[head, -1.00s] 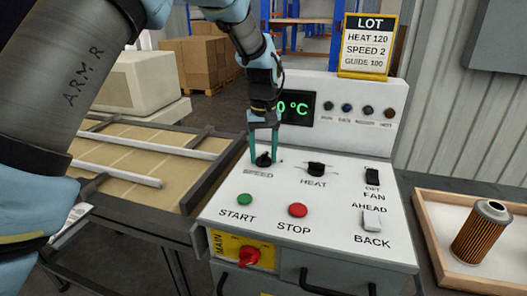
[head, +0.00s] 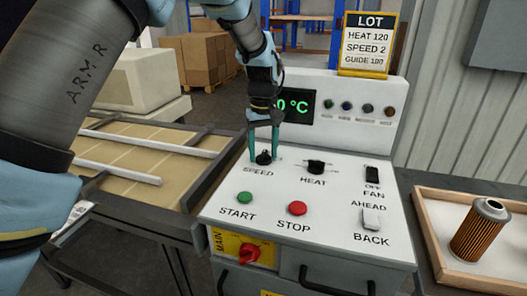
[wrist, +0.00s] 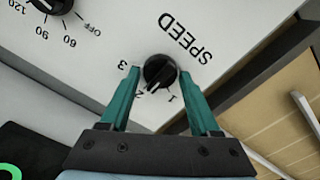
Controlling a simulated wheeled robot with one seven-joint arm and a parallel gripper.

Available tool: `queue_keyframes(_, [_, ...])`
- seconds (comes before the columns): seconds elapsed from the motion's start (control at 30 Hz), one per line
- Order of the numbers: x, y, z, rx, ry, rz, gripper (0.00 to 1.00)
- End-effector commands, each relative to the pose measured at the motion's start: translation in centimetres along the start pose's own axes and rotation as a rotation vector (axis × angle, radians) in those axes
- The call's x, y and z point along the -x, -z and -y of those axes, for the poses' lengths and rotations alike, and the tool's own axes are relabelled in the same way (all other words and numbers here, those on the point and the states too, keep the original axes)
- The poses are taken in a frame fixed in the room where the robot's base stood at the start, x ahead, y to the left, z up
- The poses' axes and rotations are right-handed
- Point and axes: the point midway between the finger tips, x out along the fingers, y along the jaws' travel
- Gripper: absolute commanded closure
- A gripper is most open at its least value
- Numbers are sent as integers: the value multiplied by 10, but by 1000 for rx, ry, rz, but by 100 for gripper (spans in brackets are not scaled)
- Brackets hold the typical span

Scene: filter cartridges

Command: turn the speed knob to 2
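The black speed knob (head: 263,158) is at the upper left of the white control panel (head: 330,215). In the wrist view the speed knob (wrist: 159,71) has its white pointer mark between 1 and 2, nearer to 2. My gripper (head: 263,153) is above the panel with its two teal fingers pointing down, one on each side of the knob. In the wrist view my gripper (wrist: 159,73) shows a narrow gap between each fingertip and the knob, so it looks open around it. Whether a fingertip touches the panel cannot be told.
The heat knob (head: 316,167) is right of the speed knob. Green start (head: 245,198) and red stop (head: 298,208) buttons lie in front. The display (head: 297,105) stands close behind my gripper. A sign (head: 369,45) reads SPEED 2. A filter cartridge (head: 480,230) stands in a tray at right.

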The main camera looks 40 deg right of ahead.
Motion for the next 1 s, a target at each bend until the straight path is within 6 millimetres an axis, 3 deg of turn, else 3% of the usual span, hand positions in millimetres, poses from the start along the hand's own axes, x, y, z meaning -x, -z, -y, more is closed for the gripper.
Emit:
queue_keyframes(0.2, [0,-1,0,-1,1,2,14])
queue_keyframes(0.53, [5,0,0,-1,0,1,14])
queue_keyframes(1.0, [86,0,0,-1,-1,0,14])
